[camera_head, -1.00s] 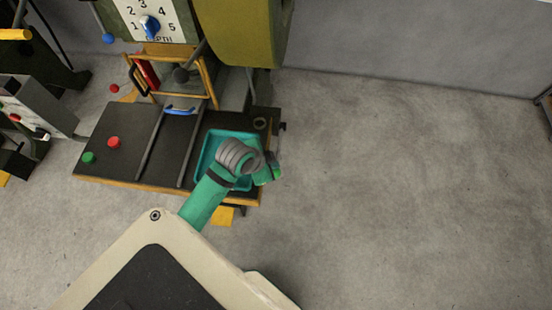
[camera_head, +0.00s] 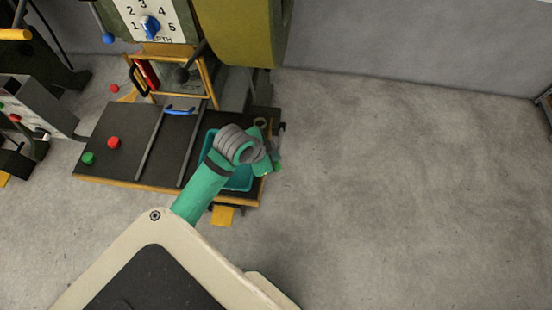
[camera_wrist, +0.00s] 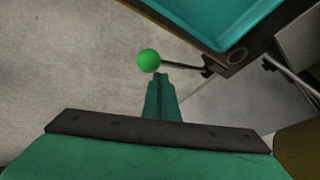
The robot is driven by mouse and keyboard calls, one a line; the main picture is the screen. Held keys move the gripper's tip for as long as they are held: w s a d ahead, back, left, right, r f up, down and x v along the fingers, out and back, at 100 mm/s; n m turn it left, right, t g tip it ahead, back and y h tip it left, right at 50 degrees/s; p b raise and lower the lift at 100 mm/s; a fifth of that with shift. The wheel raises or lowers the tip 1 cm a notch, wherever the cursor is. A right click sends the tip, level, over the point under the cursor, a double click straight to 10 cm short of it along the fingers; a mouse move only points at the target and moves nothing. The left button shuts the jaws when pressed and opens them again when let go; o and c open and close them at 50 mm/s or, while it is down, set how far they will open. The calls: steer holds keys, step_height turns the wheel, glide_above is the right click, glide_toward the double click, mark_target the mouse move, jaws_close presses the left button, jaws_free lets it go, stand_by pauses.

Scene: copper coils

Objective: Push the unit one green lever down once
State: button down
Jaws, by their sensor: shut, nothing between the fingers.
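The green lever has a round green knob (camera_wrist: 149,60) on a thin dark rod, and the rod runs right to the corner of the machine table in the wrist view. My gripper (camera_wrist: 160,78) is shut and empty, with its tips just below and beside the knob in that picture. I cannot tell whether they touch. In the head view my gripper (camera_head: 268,168) is at the right end of the table, and a bit of green (camera_head: 278,167) shows beside it. My wrist hides most of the lever there.
A teal tray (camera_head: 239,183) lies in the table's right end, partly behind my arm. The dark table (camera_head: 120,165) carries a red button (camera_head: 114,142) and a green button (camera_head: 88,158). A dial panel (camera_head: 150,15) stands behind. The floor to the right is clear.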

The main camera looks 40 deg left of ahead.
steer(key=shift+w+a+r, duration=0.1)
steer(key=shift+w+r, duration=0.05)
steer(key=shift+r, duration=0.35)
steer(key=shift+w+a+r, duration=0.1)
steer(key=shift+w+r, duration=0.05)
steer(key=shift+r, duration=0.35)
steer(key=r, duration=0.1)
steer(key=w+r, duration=0.1)
steer(key=r, duration=0.1)
steer(key=a+r, duration=0.1)
steer(key=shift+w+r, duration=0.25)
steer(key=shift+r, duration=0.1)
steer(key=shift+d+f, duration=0.1)
stand_by(0.6)
